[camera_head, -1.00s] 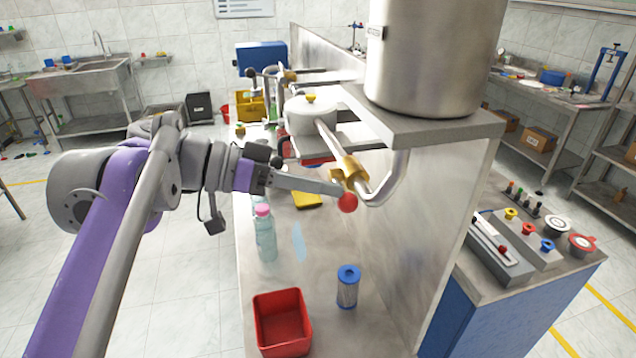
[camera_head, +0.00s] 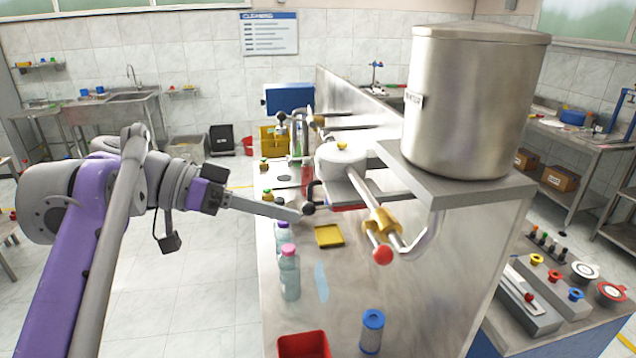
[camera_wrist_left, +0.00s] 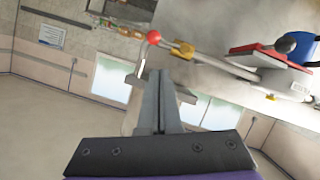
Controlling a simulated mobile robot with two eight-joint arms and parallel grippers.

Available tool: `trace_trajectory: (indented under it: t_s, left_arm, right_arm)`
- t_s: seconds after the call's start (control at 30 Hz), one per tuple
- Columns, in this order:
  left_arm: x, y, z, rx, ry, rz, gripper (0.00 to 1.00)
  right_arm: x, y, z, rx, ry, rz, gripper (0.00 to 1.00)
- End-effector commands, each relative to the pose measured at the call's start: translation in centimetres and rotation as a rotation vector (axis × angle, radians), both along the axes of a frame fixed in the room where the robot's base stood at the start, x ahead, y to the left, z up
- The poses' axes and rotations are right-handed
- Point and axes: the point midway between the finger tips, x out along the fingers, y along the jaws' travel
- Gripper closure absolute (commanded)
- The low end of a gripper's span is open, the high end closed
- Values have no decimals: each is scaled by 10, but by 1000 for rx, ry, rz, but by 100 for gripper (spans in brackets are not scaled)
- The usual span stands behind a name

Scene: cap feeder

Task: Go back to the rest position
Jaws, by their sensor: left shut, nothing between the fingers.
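My left gripper (camera_head: 302,212) is shut and empty, held in the air over the steel workbench (camera_head: 335,295). It also shows in the left wrist view (camera_wrist_left: 158,75), its two fingers together. Its tip points right, apart from a lever with a red ball end (camera_head: 383,255) and a brass-coloured fitting (camera_head: 382,222). The red ball also shows just beyond the fingertips in the left wrist view (camera_wrist_left: 154,37). My right gripper is not in view.
A large steel tank (camera_head: 470,105) stands on a shelf at the right. Bottles (camera_head: 289,275), a yellow tray (camera_head: 329,236), a blue-capped cylinder (camera_head: 372,332) and a red bin (camera_head: 304,345) are on the bench. The floor left of the bench is open.

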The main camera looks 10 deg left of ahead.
Motion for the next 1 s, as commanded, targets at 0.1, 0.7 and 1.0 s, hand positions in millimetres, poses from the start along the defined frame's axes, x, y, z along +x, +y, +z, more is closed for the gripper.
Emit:
trace_trajectory:
  t_s: [0.1, 0.7, 1.0]
  left_arm:
    - [-13, -7, -55, 115, 140, 71, 100]
    - [-129, 67, -390, 728, 363, 965, 100]
    - [-132, 73, -399, 731, 340, 1014, 100]
  right_arm:
    - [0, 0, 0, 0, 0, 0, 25]
    - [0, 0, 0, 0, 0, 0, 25]
    - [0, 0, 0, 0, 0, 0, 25]
